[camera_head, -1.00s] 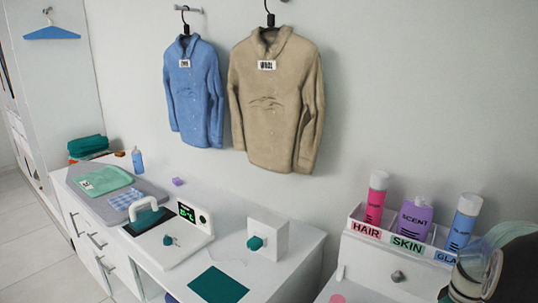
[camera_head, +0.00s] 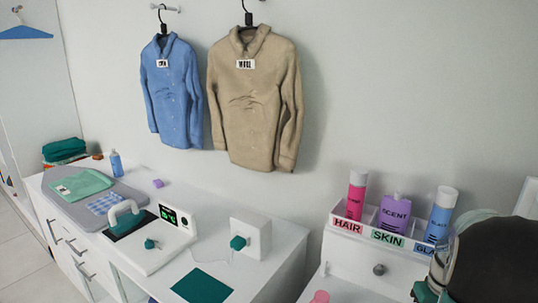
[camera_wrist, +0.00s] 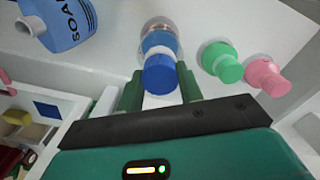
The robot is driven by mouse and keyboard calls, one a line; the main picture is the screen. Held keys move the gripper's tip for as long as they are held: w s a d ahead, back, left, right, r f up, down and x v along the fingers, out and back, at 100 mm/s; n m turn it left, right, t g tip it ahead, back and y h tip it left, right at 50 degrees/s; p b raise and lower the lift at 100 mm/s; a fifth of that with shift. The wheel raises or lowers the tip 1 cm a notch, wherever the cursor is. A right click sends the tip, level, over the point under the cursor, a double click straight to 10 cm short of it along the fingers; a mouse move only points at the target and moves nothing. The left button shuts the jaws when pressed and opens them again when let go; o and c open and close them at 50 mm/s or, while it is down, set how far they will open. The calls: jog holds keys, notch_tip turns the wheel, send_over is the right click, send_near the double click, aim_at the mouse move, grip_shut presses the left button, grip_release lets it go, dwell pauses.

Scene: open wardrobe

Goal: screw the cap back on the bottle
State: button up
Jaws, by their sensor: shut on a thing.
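In the wrist view my gripper (camera_wrist: 160,88) has its two green fingers on either side of a blue cap (camera_wrist: 160,74), shut on it. Just beyond the cap, in line with it, is a clear bottle (camera_wrist: 160,27) with a blue band near the cap. The cap overlaps the bottle's near end in this view. I cannot tell whether the cap is seated on the bottle or only in front of it. In the head view my arm covers the lower right corner, and the bottle and cap do not show there.
In the wrist view a blue soap bottle (camera_wrist: 70,18) is at upper left. Green (camera_wrist: 222,62) and pink (camera_wrist: 266,74) capped items stand close at the right. In the head view a rack (camera_head: 345,238) with several bottles stands near my arm. Shirts hang on the wall.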

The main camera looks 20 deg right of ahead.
jog(key=m, duration=1.1)
jog(key=o, duration=1.1)
jog(key=shift+c, duration=0.3)
